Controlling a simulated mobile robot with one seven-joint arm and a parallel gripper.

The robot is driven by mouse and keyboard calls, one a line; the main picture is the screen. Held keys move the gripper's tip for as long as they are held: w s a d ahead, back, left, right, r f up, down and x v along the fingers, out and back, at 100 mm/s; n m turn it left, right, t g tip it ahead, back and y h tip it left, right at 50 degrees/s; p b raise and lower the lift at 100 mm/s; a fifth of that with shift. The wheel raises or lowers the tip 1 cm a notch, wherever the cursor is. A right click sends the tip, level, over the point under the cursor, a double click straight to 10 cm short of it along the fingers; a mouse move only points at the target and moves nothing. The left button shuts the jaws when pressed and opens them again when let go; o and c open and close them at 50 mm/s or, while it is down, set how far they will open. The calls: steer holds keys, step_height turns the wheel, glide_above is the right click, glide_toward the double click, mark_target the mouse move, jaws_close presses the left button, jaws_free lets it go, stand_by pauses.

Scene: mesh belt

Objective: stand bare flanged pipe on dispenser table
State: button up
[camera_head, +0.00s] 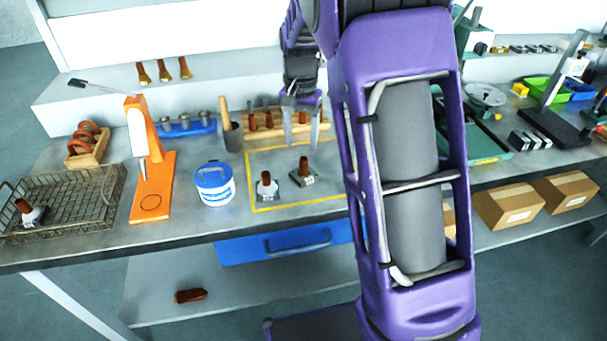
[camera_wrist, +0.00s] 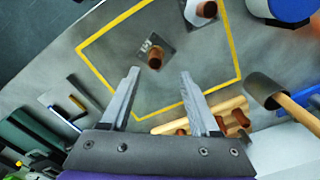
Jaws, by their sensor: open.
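A flanged pipe with a plain grey square flange (camera_head: 303,177) and reddish-brown tube stands upright inside the yellow outline; it also shows in the wrist view (camera_wrist: 153,57). A second flanged pipe with a whiter flange (camera_head: 266,186) stands to its left in the head view and shows at the top of the wrist view (camera_wrist: 205,9). A third, whitish one (camera_head: 31,213) is tilted in the wire basket. The orange dispenser (camera_head: 138,130) has a flat base, its table (camera_head: 151,203), marked with a circle and empty. My gripper (camera_head: 301,147) is open and empty, above the outline near the grey-flanged pipe.
A white-and-blue tub (camera_head: 214,184) stands between dispenser and outline. The wire basket (camera_head: 75,205) is at far left. My arm hides the bench right of the outline.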

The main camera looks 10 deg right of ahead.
mark_target(303, 159)
steer(key=f, duration=0.7)
steer(key=shift+s+d+f, duration=0.25)
steer(key=shift+s, duration=0.05)
jaws_close()
steer(key=shift+r, duration=0.1)
stand_by(1.1)
